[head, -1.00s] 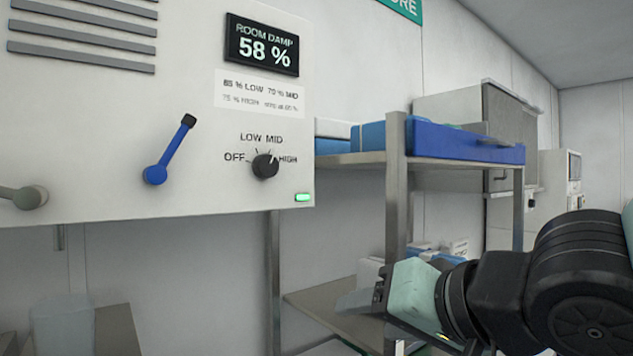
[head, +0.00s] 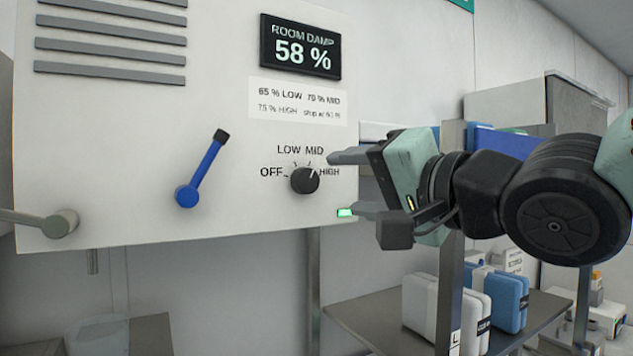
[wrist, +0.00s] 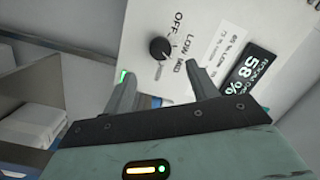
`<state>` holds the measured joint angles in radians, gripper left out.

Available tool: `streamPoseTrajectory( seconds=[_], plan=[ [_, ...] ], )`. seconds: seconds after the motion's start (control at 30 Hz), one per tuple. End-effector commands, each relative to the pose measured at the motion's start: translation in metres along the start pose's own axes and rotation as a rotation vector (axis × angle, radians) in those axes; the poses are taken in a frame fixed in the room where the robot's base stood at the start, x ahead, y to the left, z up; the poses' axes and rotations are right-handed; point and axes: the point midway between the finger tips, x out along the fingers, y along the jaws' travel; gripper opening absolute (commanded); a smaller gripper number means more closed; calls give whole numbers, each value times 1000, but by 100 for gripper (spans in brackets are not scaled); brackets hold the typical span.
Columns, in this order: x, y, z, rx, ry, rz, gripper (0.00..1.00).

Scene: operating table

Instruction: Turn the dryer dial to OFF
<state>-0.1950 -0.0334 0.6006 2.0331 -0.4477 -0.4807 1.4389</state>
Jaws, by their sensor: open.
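The black round dryer dial (head: 305,180) is on the white panel, with OFF printed to its left, LOW and MID above and HIGH to its right. Its white mark points up and right, towards the MID–HIGH side. My gripper (head: 343,182) is just right of the dial, with its fingers apart, one higher and one lower. Nothing is between them. In the wrist view the dial (wrist: 160,48) shows ahead, beyond the gap between the fingertips (wrist: 158,72), and the fingers do not touch it.
A display (head: 300,46) reads ROOM DAMP 58 %, above a label (head: 297,101) of thresholds. A blue lever (head: 202,170) and a grey lever (head: 55,222) are left of the dial. A green light (head: 346,212) is lit. A shelf with boxes (head: 497,297) stands right of the panel.

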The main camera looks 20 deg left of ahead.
Motion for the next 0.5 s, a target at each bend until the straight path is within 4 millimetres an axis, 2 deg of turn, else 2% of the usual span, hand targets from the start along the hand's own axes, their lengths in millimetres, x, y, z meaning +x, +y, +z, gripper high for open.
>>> streamPoseTrajectory(
  seconds=[0.3,0.5],
  plan=[
    [56,-1,0,4,-3,0,58],
    [78,-1,-1,2,-1,0,58]
  ],
)
